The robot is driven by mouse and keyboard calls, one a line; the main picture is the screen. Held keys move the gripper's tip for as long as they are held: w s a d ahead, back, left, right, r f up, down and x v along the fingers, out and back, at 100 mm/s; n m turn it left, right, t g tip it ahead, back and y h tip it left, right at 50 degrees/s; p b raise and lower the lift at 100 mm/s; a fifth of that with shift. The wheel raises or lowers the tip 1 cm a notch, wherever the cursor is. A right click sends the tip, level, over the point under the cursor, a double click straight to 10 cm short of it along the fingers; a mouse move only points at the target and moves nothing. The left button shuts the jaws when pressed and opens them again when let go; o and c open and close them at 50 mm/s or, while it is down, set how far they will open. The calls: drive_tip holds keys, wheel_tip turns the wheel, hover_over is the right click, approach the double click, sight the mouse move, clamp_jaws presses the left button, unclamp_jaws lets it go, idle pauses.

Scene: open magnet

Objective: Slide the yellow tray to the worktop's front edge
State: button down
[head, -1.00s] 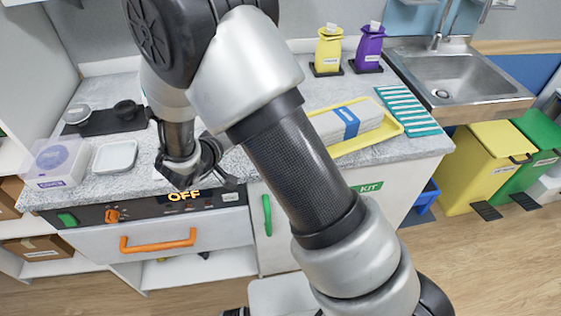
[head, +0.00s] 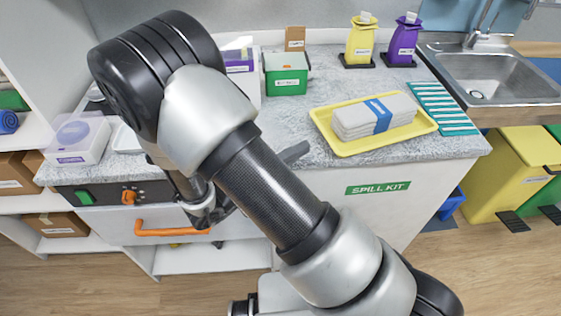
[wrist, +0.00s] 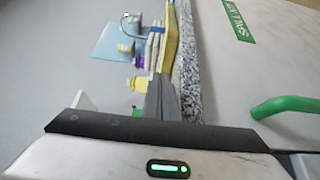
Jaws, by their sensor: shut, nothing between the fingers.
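The yellow tray (head: 428,129) lies flat on the grey speckled worktop (head: 455,147) in the head view, a little back from the front edge. A stack of folded grey cloths with a blue band (head: 378,116) sits on it. In the wrist view the tray (wrist: 173,38) shows edge-on beyond my fingers. My gripper (head: 296,152) is mostly hidden behind my arm in the head view; its grey fingertips show near the worktop's front, left of the tray and apart from it. In the wrist view my gripper (wrist: 160,97) is shut and empty, its fingers pointing toward the tray.
A teal striped mat (head: 443,108) lies just right of the tray, with the sink (head: 500,80) beyond. A yellow bottle (head: 360,42) and a purple bottle (head: 402,42) stand behind it. A green box (head: 286,75) is at back left. A green handle (wrist: 285,106) shows below the worktop.

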sight(325, 159)
drive_tip(key=d, duration=0.4)
drive_tip(key=shift+s+d, duration=0.2)
drive_tip(key=shift+d, duration=0.1)
drive_tip(key=shift+s+d+r+p, duration=0.15)
drive_tip(key=shift+d+p, duration=0.15)
drive_tip(key=shift+d, duration=0.15)
drive_tip(key=shift+s+d+r+p, duration=0.1)
drive_tip(key=shift+d+p, duration=0.15)
drive_tip(key=shift+d, duration=0.15)
drive_tip(key=shift+d+f, duration=0.1)
drive_tip(key=shift+d, duration=0.25)
drive_tip(key=shift+f, duration=0.15)
drive_tip(key=shift+a, duration=0.1)
